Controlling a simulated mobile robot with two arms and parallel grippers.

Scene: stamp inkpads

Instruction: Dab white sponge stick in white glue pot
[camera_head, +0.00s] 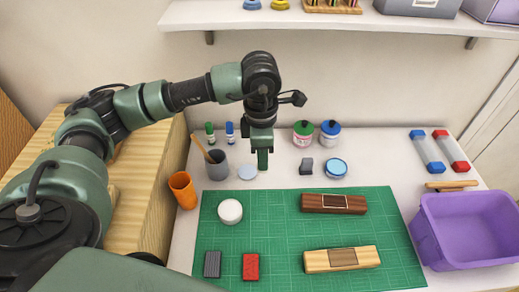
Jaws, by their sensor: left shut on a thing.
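The white round pot (230,211) stands on the green mat's upper left part. It looks like the white glue pot, with a pale top. My left gripper (262,160) points down over the table's back part, beyond the pot and slightly right of it. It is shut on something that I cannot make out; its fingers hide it. No white sponge shows clearly. A tan stick (196,145) leans in the grey cup (216,166), its lower end hidden. A pale disc (247,172) shows just left of my fingertips. My right gripper is not in view.
The green mat (285,215) bears two wooden stamps (334,203) (342,259) and grey and red blocks (212,264) (250,267). An orange cup (183,189) stands left. Jars (303,133) (329,132) and a blue-rimmed pot (336,168) stand behind. A purple bin (465,230) is right.

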